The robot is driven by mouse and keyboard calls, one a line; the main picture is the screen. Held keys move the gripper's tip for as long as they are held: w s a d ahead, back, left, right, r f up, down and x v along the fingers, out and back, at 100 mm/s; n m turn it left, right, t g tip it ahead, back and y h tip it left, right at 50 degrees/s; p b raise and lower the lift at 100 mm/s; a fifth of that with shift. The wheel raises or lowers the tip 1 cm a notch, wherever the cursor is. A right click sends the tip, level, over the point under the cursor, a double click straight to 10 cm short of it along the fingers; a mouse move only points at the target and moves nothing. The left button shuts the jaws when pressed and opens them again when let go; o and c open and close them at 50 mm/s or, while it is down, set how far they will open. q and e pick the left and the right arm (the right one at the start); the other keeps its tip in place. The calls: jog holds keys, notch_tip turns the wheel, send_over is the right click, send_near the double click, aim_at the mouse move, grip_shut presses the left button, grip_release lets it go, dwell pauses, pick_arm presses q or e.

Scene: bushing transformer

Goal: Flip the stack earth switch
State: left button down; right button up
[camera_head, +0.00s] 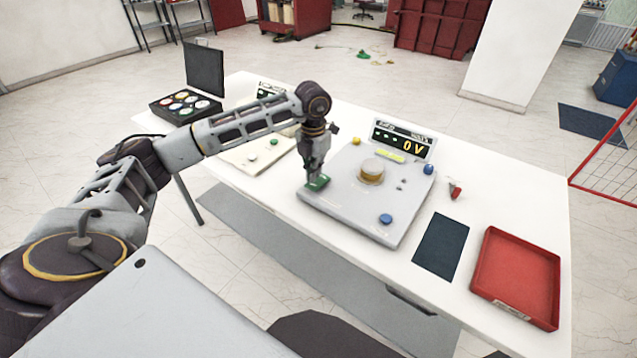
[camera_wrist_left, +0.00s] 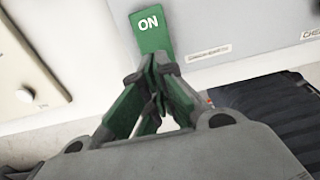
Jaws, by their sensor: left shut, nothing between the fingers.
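The earth switch is a green rocker (camera_head: 317,183) at the left corner of a grey control panel (camera_head: 340,204) on the white table. In the left wrist view the green switch (camera_wrist_left: 151,30) shows the word ON. My left gripper (camera_head: 314,172) is above the switch, pointing down. In the left wrist view its fingers (camera_wrist_left: 154,66) are shut with nothing between them, and the tips overlap the lower edge of the switch. I cannot tell whether they touch it. My right gripper is not in view.
The panel carries a display reading 0 V (camera_head: 403,141), a round brass knob (camera_head: 372,171) and blue buttons (camera_head: 386,219). A second panel (camera_head: 252,153) is to the left. A dark mat (camera_head: 441,247) and a red tray (camera_head: 549,259) lie to the right. A black case (camera_head: 186,105) stands at the back left.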

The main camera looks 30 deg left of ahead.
aim_at(314, 184)
pick_arm(q)
jog(key=shift+f+b, duration=1.15)
jog(key=shift+f, duration=0.6)
dwell(2.0)
jog(key=shift+r, duration=0.15)
jog(key=shift+r+p, duration=2.05)
jog(key=shift+r, duration=1.35)
